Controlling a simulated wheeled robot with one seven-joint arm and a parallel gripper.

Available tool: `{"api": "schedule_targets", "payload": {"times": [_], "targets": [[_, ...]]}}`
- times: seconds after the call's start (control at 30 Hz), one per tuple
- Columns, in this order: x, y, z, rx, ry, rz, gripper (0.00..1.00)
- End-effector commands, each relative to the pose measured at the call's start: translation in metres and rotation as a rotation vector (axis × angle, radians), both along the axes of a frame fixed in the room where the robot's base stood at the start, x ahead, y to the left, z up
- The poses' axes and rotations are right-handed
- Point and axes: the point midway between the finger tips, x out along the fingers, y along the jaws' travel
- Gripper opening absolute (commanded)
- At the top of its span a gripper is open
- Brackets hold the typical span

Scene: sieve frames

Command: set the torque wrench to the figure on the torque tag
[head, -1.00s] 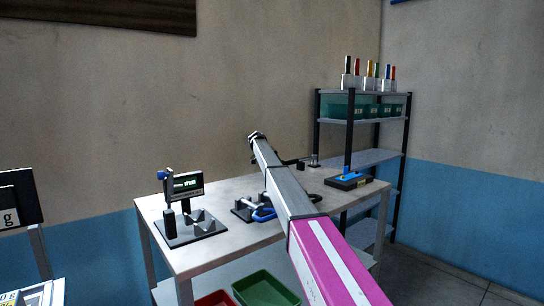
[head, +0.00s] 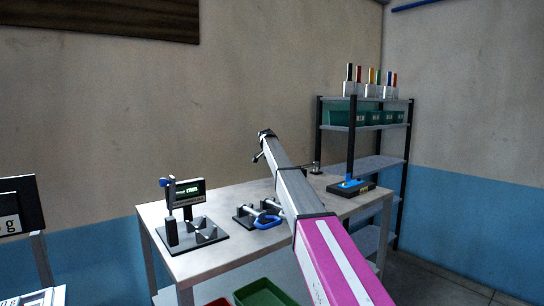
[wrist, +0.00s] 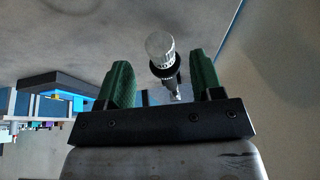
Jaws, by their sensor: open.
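My gripper (wrist: 158,62) is open, with two green finger pads. In the wrist view a round pale knob with a ribbed band (wrist: 160,46) shows between and beyond the pads; I see no grip on it. I cannot tell whether it belongs to the torque wrench. In the head view my arm reaches over the bench, and the gripper's end is small and dark, high near the wall. I cannot pick out the torque wrench or a readable torque tag for certain.
A bench (head: 215,259) holds a display stand (head: 187,192) with small green characters, a blue-framed tool (head: 268,222), a blue piece on a black base (head: 352,186) and a small post (head: 316,168). A shelf rack (head: 366,127) stands behind right. A green bin (head: 262,292) is below.

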Motion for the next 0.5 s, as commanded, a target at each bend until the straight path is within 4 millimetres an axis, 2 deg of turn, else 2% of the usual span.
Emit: {"api": "schedule_targets", "payload": {"times": [0.2, 0.5], "targets": [[-0.009, 0.011, 0.034, -0.001, 0.000, 0.001, 0.60], [-0.016, 0.018, 0.060, -0.002, 0.001, -0.001, 0.60]]}}
